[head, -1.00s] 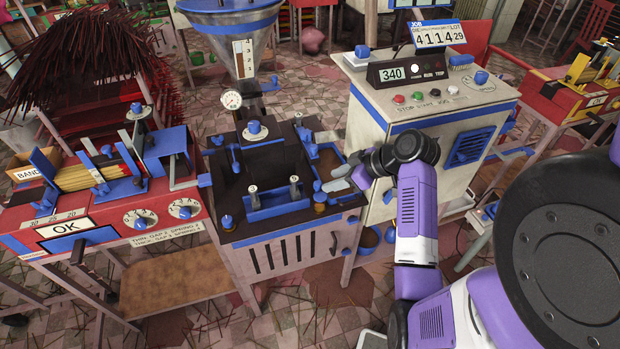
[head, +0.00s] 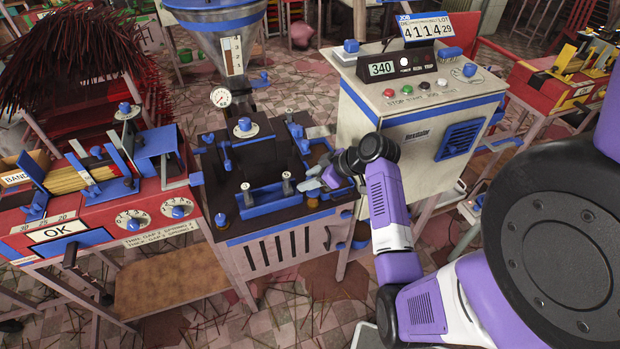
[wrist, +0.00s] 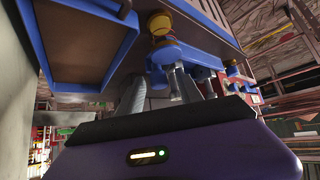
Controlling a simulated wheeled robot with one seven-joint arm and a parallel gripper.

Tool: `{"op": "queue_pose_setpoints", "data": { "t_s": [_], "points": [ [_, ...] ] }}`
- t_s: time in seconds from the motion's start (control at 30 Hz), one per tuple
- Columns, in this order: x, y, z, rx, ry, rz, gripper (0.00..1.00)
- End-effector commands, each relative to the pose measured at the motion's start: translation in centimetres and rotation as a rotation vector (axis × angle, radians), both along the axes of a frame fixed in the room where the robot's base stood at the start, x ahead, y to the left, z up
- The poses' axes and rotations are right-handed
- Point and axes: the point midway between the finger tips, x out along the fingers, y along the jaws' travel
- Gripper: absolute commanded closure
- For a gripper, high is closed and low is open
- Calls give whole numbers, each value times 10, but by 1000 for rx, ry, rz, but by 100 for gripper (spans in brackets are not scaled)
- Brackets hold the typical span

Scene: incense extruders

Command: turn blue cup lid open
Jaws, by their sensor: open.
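A small brass-coloured cup (wrist: 160,22) sits at the front edge of the dark-topped machine (head: 240,168). A blue lid-like part (wrist: 183,52) lies beside it in the wrist view, just ahead of my fingers. In the head view the amber cup (head: 313,203) is small at the machine's front right corner. My gripper (head: 320,180) is right above that corner and covers much of the blue part there. In the wrist view my gripper (wrist: 172,86) is open, its pale fingers close to the blue part. I cannot tell whether they touch it.
A blue-rimmed tray (wrist: 88,42) is at upper left in the wrist view. The white control cabinet (head: 418,118) stands close on the right of my gripper. A red machine (head: 110,200) is at the left, and a funnel (head: 225,40) rises behind the dark-topped machine.

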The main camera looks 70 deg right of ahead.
Motion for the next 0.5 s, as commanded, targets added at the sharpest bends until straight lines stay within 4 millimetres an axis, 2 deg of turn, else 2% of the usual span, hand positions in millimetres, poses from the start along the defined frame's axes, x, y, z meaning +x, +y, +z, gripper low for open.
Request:
{"op": "queue_pose_setpoints", "data": {
  "t_s": [0.03, 0.2, 0.27, 0.5],
  "points": [
    [0, 0, 0, 0, 0, 0, 57],
    [0, 0, 0, 0, 0, 0, 90],
    [0, 0, 0, 0, 0, 0, 100],
    [0, 0, 0, 1, 0, -6, 100]
  ]
}}
